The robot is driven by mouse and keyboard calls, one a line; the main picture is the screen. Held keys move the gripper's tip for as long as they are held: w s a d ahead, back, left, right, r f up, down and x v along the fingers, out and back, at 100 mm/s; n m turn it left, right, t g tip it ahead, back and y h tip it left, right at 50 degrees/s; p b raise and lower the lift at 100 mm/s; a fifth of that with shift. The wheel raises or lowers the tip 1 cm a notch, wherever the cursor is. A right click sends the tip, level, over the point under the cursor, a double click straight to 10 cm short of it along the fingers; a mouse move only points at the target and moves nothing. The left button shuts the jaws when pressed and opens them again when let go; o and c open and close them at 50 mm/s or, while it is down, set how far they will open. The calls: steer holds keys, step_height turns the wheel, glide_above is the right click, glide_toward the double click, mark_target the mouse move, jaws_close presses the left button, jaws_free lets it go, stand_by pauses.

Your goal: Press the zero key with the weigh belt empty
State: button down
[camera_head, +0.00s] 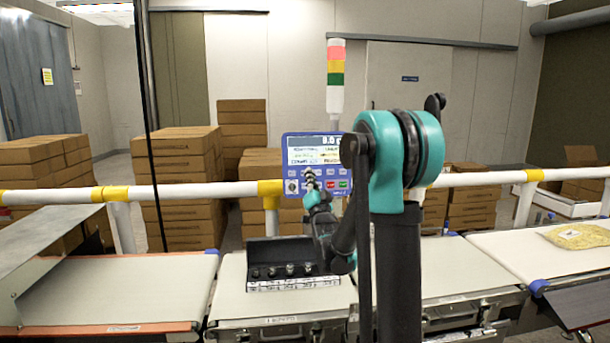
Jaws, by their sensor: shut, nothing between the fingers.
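The key legends are too small to read, so I cannot tell which is the zero key. My gripper (311,179) is shut and empty, in front of the terminal's lower keys; I cannot tell if it touches one. The middle belt (232,290), apparently the weigh belt, bears a dark case of weights (275,250). My arm hides part of the terminal's right side.
A white and yellow guard rail (190,191) runs behind the belts. The left belt (110,290) is bare. A yellow bag (580,236) lies on the far right belt (510,247). Stacked cartons (180,165) and a signal tower (336,75) stand behind.

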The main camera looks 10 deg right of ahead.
steer(key=w+f, duration=0.2)
steer(key=w, duration=0.5)
steer(key=shift+w, duration=0.25)
steer(key=shift+w+f, duration=0.1)
stand_by(1.2)
steer(key=shift+w+f, duration=0.1)
steer(key=shift+w, duration=0.2)
steer(key=shift+w+f, duration=0.1)
steer(key=shift+w, duration=0.3)
stand_by(0.7)
steer(key=shift+s, duration=0.15)
steer(key=shift+s+r, duration=0.2)
steer(key=shift+s, duration=0.5)
steer(key=shift+s+r, duration=0.25)
steer(key=shift+s, duration=0.55)
steer(key=shift+s+r, duration=0.2)
steer(key=shift+s, duration=0.6)
steer(key=shift+s+r, duration=0.25)
steer(key=shift+s, duration=0.55)
